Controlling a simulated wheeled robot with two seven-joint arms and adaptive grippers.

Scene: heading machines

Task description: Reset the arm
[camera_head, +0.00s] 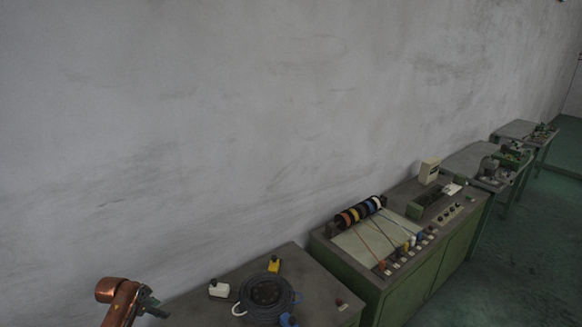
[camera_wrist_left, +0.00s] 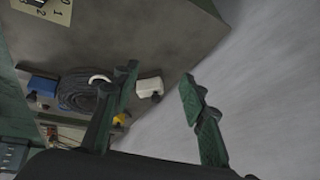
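My left arm, copper coloured, comes in at the lower left of the head view. Its left gripper (camera_head: 152,305) is small and dark green there, near the left side of the nearest machine top. In the left wrist view the left gripper's two green fingers (camera_wrist_left: 158,80) stand well apart, with nothing held between them. The left finger overlaps the view of a dark round coil (camera_wrist_left: 82,92); I cannot tell the distance between them. My right gripper is not in view.
The nearest machine top (camera_head: 205,312) carries the coil (camera_head: 265,293), a white block (camera_head: 219,288), a yellow block (camera_head: 274,264) and a blue block (camera_head: 289,320). A green console (camera_head: 360,285) with coloured rolls stands to the right. A grey wall (camera_head: 250,120) rises behind.

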